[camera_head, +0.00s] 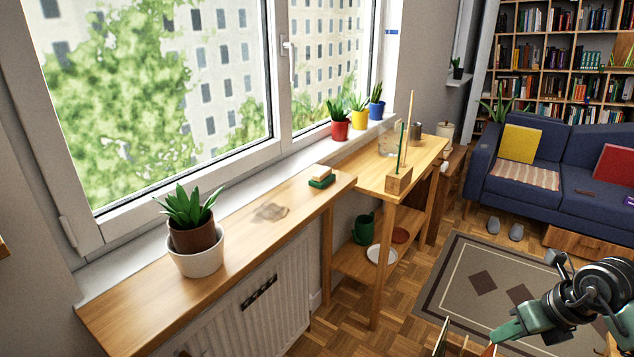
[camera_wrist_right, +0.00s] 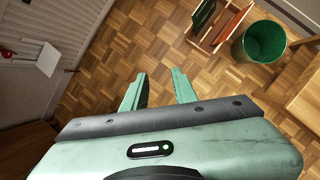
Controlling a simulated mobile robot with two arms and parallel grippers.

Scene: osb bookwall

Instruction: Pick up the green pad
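A small green pad (camera_head: 320,183) lies on the wooden windowsill shelf (camera_head: 255,242), near its far right end. A pale beige block (camera_head: 321,173) rests on top of it, so only the pad's lower edges show. My right gripper (camera_head: 495,344) is low at the bottom right in the head view, over the floor and far from the pad. In the right wrist view its two green fingers (camera_wrist_right: 158,88) stand apart with only parquet floor visible between them. The pad is not in the right wrist view. My left gripper is not in view.
A potted succulent (camera_head: 194,238) stands on the shelf left of the pad. A green bin (camera_wrist_right: 264,42) stands on the floor. The shelf around the pad is mostly clear.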

